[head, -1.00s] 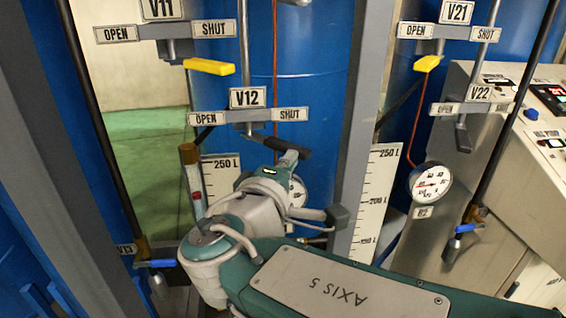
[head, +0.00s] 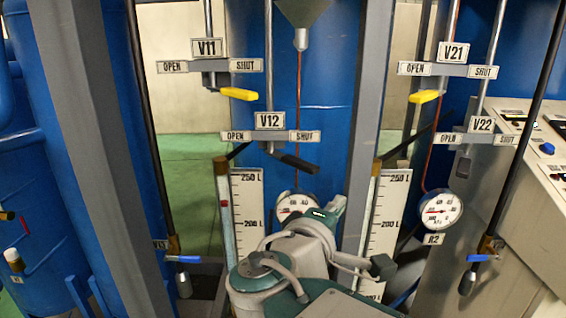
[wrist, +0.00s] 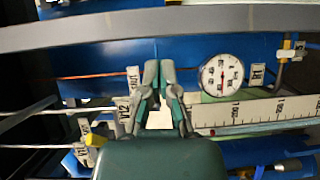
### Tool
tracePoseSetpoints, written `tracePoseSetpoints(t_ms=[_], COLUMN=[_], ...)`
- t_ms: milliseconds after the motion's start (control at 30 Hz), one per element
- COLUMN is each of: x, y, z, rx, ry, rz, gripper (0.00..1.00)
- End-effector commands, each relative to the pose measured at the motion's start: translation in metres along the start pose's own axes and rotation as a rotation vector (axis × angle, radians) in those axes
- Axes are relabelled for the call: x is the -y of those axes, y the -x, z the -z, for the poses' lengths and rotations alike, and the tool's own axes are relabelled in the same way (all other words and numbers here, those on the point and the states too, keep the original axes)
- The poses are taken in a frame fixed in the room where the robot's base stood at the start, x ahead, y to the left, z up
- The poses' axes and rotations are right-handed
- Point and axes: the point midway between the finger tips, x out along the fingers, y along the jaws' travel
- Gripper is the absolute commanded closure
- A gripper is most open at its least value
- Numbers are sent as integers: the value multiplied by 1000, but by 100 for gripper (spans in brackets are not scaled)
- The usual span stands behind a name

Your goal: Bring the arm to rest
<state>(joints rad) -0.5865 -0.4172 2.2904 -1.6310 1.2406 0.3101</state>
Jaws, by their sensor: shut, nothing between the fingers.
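My gripper (wrist: 159,72) shows in the wrist view with its two green-grey fingers close together and nothing between them. In the head view my arm reaches up from the bottom centre, and its green end (head: 328,214) is below the V12 handle and in front of the right edge of a round gauge (head: 297,207). The fingertips are hard to make out there. The black V12 handle (head: 293,161) slants down to the right under its SHUT plate, apart from my arm. The gauge also shows right of the fingers in the wrist view (wrist: 222,75).
The yellow V11 handle (head: 238,94) points right, toward SHUT. The yellow V21 handle (head: 425,97) points left, toward OPEN. Litre scales (head: 247,200) and grey posts (head: 364,100) stand close around my arm. A control console (head: 535,180) stands at right.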

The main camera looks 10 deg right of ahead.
Motion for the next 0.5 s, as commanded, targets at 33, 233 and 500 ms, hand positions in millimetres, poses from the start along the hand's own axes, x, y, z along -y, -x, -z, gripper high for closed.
tracePoseSetpoints(t_ms=[33,233,500], x=[7,62,128], y=[-4,-8,19], z=[-11,-62,-101], rx=[26,151,270], ry=[-14,-126,-371], rz=[42,334,706], gripper=[100,100,100])
